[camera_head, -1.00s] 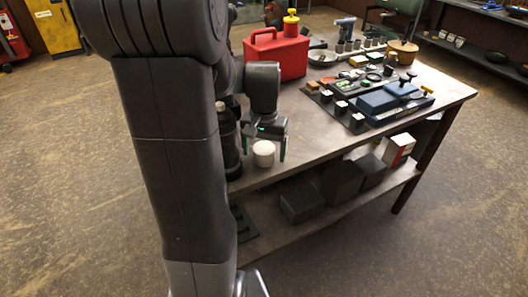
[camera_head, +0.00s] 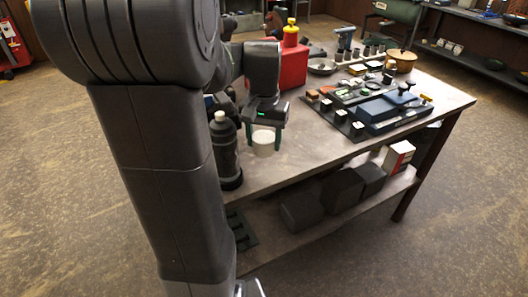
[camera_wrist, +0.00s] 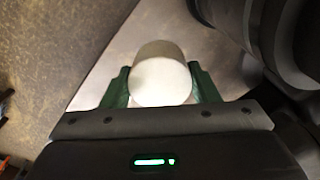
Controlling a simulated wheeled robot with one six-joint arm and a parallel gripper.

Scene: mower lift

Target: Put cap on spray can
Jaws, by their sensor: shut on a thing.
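My gripper (camera_head: 265,140) is shut on the white round cap (camera_head: 263,145), with a green finger on either side of it. The wrist view shows the cap (camera_wrist: 161,80) between the fingers, its flat end toward the camera. In the head view the cap is over the table's near left part; its height above the top is hard to tell. The dark spray can (camera_head: 227,155), with a pale nozzle on top, stands upright to the left of the cap, apart from it. My arm hides part of the can's left side.
A red jug (camera_head: 293,68) stands behind my gripper. A dark tray with blue parts (camera_head: 385,110) and several small items fill the table's right side. The table top (camera_head: 305,150) is bare right of the cap. A lower shelf holds dark blocks (camera_head: 343,187) and a box (camera_head: 398,157).

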